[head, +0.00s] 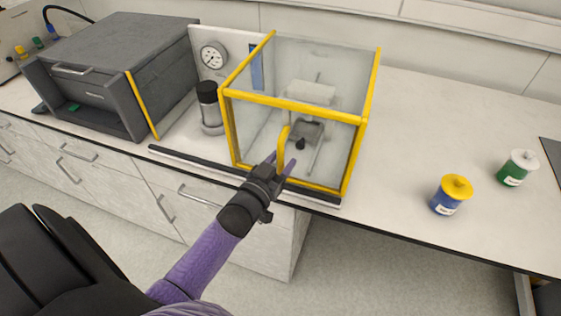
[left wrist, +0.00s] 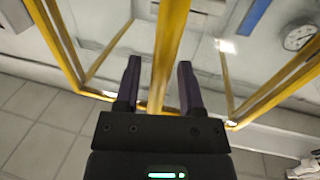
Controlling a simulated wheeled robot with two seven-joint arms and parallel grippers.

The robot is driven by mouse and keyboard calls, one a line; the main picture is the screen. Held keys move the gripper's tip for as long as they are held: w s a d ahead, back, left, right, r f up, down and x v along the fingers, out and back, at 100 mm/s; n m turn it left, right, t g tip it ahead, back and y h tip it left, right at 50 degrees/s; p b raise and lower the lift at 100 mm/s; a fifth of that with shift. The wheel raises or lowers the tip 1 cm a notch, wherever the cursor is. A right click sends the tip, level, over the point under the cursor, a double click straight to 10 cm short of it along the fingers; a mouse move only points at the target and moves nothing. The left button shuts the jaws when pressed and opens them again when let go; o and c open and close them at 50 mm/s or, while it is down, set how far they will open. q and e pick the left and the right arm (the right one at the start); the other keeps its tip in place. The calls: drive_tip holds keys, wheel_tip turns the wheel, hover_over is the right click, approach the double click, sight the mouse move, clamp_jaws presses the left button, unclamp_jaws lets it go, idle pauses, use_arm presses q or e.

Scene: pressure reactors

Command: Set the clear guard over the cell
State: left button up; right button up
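The clear guard (head: 294,102) is a see-through box with a yellow frame at the front edge of the bench. A grey apparatus, seemingly the cell (head: 308,130), shows through its walls; I cannot tell if the guard rests fully on the bench. A yellow handle (head: 284,137) stands out from its front face. My left gripper (head: 280,167) is at this handle. In the left wrist view its two fingers (left wrist: 160,70) are apart, one each side of the yellow handle (left wrist: 168,45), with a gap showing on the left. My right gripper is not in view.
A dark rail (head: 190,160) runs along the bench's front edge. Left of the guard are a black-topped cylinder (head: 209,108), a pressure gauge (head: 213,56) and a grey box unit (head: 115,65). Blue (head: 451,196) and green (head: 517,168) jars stand right, with free bench between.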

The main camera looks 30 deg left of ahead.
use_arm(q)
clamp_jaws()
idle(1.2)
